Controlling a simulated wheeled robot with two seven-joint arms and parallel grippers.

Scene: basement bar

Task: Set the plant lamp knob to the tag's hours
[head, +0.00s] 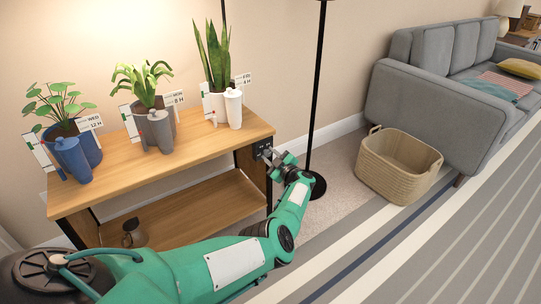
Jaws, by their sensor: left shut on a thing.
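A dark control box (262,147) is fixed to the right end of the wooden plant shelf. My left gripper (271,158) is at its face, shut on what seems to be the lamp knob, which the fingers hide. The knob's setting cannot be read. Three potted plants stand on the shelf, each with a white tag. The left tag (90,123) seems to read WED 12 H, beside the blue pot. The middle tag (175,98) seems to read 8 H, beside the grey pot. The right tag (243,79) seems to read 4 H, beside the white pot. My right gripper is not in view.
The wooden shelf (210,146) has a lower board with a small jug (134,233). A black lamp pole (317,95) stands just right of the control box. A wicker basket (398,168) and a grey sofa (420,105) are further right. The striped rug is clear.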

